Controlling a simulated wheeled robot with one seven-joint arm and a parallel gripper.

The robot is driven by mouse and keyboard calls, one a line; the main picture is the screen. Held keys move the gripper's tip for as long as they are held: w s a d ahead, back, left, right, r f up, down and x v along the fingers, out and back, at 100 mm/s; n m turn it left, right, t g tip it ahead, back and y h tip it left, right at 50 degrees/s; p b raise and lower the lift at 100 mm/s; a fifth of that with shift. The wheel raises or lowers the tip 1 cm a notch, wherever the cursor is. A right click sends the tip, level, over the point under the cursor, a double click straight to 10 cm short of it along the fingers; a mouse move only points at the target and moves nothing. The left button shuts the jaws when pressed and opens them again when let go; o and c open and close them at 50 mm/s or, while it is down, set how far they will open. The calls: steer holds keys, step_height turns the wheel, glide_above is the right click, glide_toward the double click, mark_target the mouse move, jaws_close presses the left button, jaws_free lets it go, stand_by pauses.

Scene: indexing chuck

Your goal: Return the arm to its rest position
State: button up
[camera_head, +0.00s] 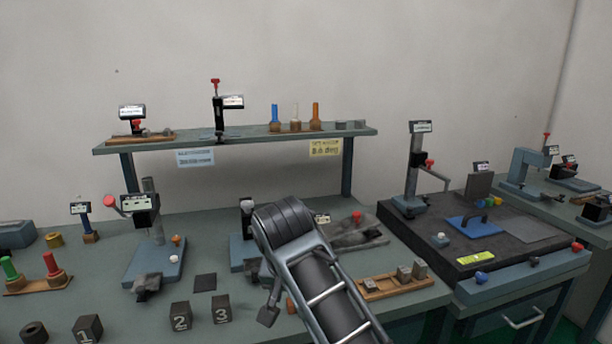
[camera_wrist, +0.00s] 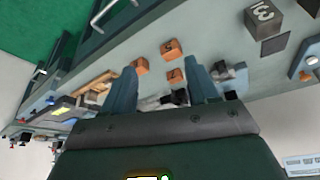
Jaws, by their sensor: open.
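My arm (camera_head: 320,285) reaches over the front bench in the head view, with its black rounded joint at the top. My gripper shows in the wrist view (camera_wrist: 160,70) with its two blue-grey fingers apart and nothing between them. In the head view the gripper is mostly hidden behind the arm. Beyond the fingers in the wrist view lie small orange blocks (camera_wrist: 172,47) on the bench, apart from the fingers as far as I can tell. The wrist picture is tilted.
Dark numbered blocks, such as block 3 (camera_head: 221,309), stand left of my arm. A wooden tray (camera_head: 398,291) with metal pieces lies right of it. A raised shelf (camera_head: 250,139) spans the back. A black-topped station (camera_head: 400,225) with a post stands at right.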

steer(key=s+d+f+t+y, duration=0.1)
steer(key=s+f, duration=0.3)
steer(key=f, duration=0.3)
steer(key=s+d+f+y, duration=0.2)
steer(key=s+f, duration=0.2)
steer(key=f, duration=0.3)
steer(key=s+d+f+t, duration=0.2)
steer(key=s+d+f, duration=0.1)
steer(key=s, duration=0.5)
steer(key=s+d+f+t, duration=0.1)
steer(key=s+d+f, duration=0.2)
steer(key=s, duration=0.4)
steer(key=s+d+r+t, duration=0.2)
steer(key=s+d+r, duration=0.3)
steer(key=s, duration=0.3)
steer(key=s+d+r+n+t+h+b, duration=0.1)
steer(key=s+d+r+t, duration=0.1)
steer(key=s+d+r, duration=0.2)
steer(key=s+d+r+t+h, duration=0.1)
steer(key=s+d+r+t, duration=0.1)
steer(key=s+d+r, duration=0.3)
steer(key=s+r, duration=0.4)
steer(key=s, duration=0.5)
steer(key=shift+s+d+r+n, duration=0.25)
steer(key=shift+d+r+n, duration=0.05)
